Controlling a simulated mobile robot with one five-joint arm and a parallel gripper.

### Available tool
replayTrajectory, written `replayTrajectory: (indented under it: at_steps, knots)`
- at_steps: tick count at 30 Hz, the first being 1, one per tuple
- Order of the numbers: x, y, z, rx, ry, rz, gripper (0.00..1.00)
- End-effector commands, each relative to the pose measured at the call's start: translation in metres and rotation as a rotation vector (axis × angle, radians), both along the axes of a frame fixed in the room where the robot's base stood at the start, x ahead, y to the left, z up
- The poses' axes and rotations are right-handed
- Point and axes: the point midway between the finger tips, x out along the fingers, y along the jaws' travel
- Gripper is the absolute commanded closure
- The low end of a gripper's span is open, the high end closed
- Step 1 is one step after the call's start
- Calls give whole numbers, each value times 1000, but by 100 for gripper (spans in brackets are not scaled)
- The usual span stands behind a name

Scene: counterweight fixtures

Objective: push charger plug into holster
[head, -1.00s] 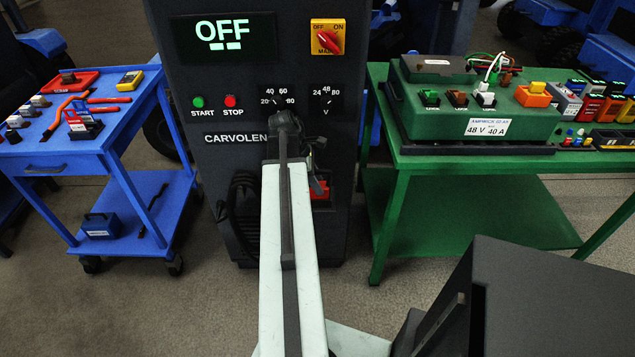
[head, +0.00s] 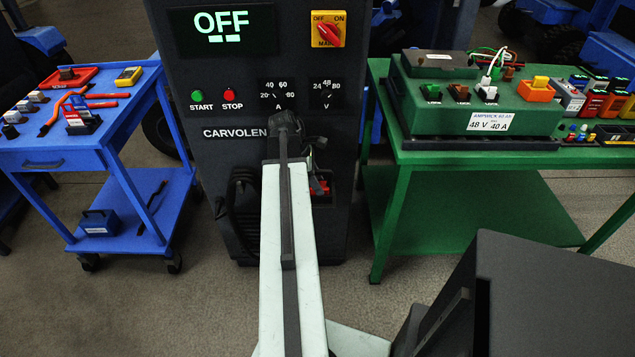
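The dark charger cabinet (head: 235,150) stands straight ahead, its display reading OFF. A red piece that looks like the charger plug (head: 320,187) shows low on the cabinet front, just right of my arm, within a dark recess that looks like the holster (head: 328,199). Whether the plug is fully seated cannot be told. My gripper (head: 315,175) is at the far end of my pale arm, small and dark, directly in front of the red plug. My arm and gripper hide part of both. The finger gap cannot be made out.
A black cable coil (head: 240,205) hangs on the cabinet's lower left. A blue cart (head: 60,158) with tools stands left. A green table (head: 400,158) with a green battery box (head: 480,115) stands right.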

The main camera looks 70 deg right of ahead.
Motion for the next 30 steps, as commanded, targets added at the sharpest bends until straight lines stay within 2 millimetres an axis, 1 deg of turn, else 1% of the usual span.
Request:
replayTrajectory:
  at_steps: [1,2,11,14,17,25,27,30]
  knots:
    - [0,0,0,0,0,0,41]
    - [0,0,0,0,0,0,35]
    - [0,0,1,0,-1,0,35]
    - [1,0,6,0,-1,0,35]
    - [4,2,18,0,-1,0,35]
    - [22,8,66,-1,0,1,35]
    - [25,9,73,0,0,0,35]
    - [28,11,75,0,0,-1,35]
